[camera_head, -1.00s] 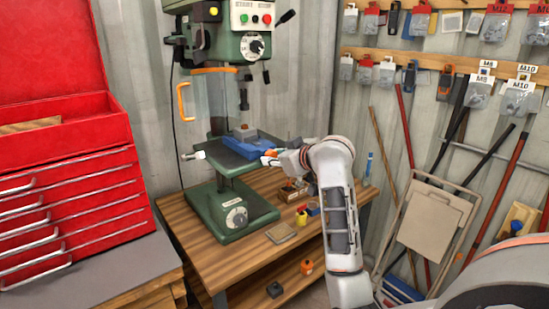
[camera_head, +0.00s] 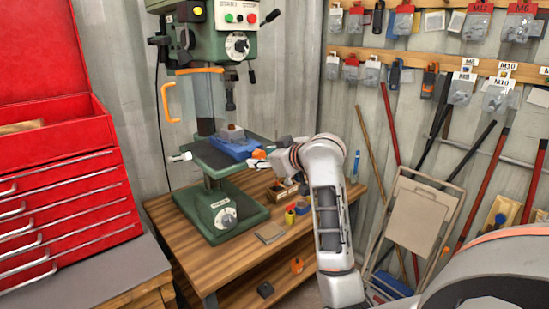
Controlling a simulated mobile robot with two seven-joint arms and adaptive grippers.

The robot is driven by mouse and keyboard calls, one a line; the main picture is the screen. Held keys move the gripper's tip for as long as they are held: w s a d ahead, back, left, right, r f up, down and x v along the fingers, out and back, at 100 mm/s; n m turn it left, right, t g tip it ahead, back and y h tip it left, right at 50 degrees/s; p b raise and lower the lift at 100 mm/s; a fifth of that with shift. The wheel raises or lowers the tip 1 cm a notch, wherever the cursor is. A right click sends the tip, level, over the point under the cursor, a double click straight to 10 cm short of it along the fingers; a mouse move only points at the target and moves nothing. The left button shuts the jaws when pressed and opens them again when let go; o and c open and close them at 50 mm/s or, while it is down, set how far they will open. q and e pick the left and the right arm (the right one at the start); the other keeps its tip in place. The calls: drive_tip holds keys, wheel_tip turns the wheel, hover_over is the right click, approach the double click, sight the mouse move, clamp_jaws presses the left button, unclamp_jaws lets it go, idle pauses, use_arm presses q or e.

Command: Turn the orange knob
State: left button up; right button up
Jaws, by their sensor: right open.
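A small orange knob (camera_head: 258,154) shows at the right end of the blue vise (camera_head: 234,148), on the table of the green drill press (camera_head: 222,205). My right gripper (camera_head: 268,159) is at the right side of this knob, with its fingers pointing left toward it. The fingers are small and partly merge with the knob in the picture, so I cannot tell whether they touch it. The right gripper is open. My left gripper is not in view.
An orange-framed guard (camera_head: 170,102) stands at the press's left. Small yellow and blue items and a wooden box (camera_head: 284,190) lie on the wooden bench (camera_head: 235,262) below my right arm. A red tool chest (camera_head: 70,180) is at the left. A folded chair (camera_head: 412,222) leans at right.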

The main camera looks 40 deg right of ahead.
drive_tip(key=v, duration=1)
drive_tip(key=shift+s, duration=0.35)
drive_tip(key=s+a+f+g, duration=0.1)
drive_tip(key=a+f, duration=0.3)
drive_tip(key=f, duration=1.1)
drive_tip(key=a+f+g, duration=0.1)
drive_tip(key=a+f, duration=0.3)
drive_tip(key=f, duration=1)
drive_tip(key=s+a+f, duration=0.4)
drive_tip(key=s+f, duration=0.3)
drive_tip(key=s+a+f+y, duration=0.1)
drive_tip(key=s+a+f, duration=0.3)
drive_tip(key=s+f, duration=0.3)
drive_tip(key=s+a+f+n+g+y, duration=0.1)
drive_tip(key=s+a+f, duration=0.3)
drive_tip(key=s+f, duration=0.4)
drive_tip(key=shift+a, duration=0.25)
